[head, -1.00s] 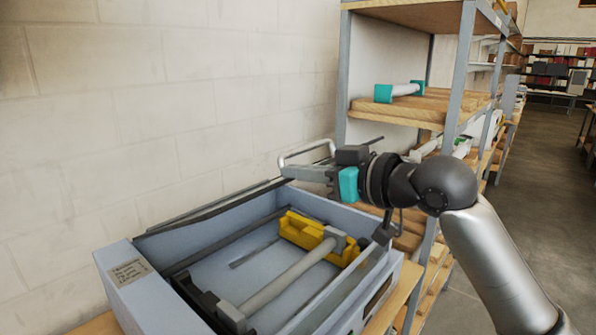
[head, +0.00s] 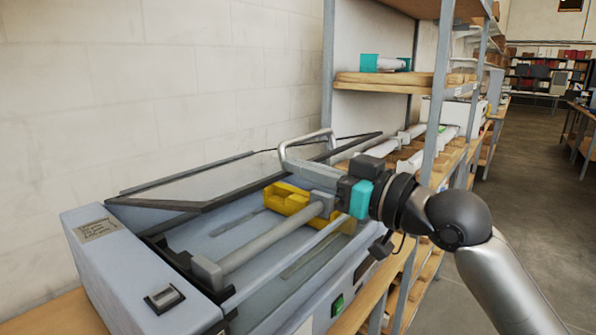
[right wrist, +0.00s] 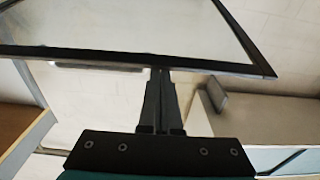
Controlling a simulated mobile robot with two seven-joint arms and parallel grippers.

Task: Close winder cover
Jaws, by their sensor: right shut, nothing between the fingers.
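The winder cover (head: 205,183) is a clear panel in a dark frame, hinged along the wall side of the machine. It stands partly raised and tilted over the open bay. A grey loop handle (head: 307,142) is at its right end. My right gripper (head: 290,167) is shut and empty, its fingers pointing left close to the handle; I cannot tell whether they touch it. In the right wrist view, the shut fingertips (right wrist: 162,72) are at the cover's dark frame (right wrist: 90,54). My left gripper is out of view.
The laminator body (head: 110,255) is a pale blue box on a wooden bench. A yellow holder (head: 287,199) and a grey roller (head: 262,241) sit in its bay. A shelf rack (head: 330,60) stands behind and right. The aisle on the right is clear.

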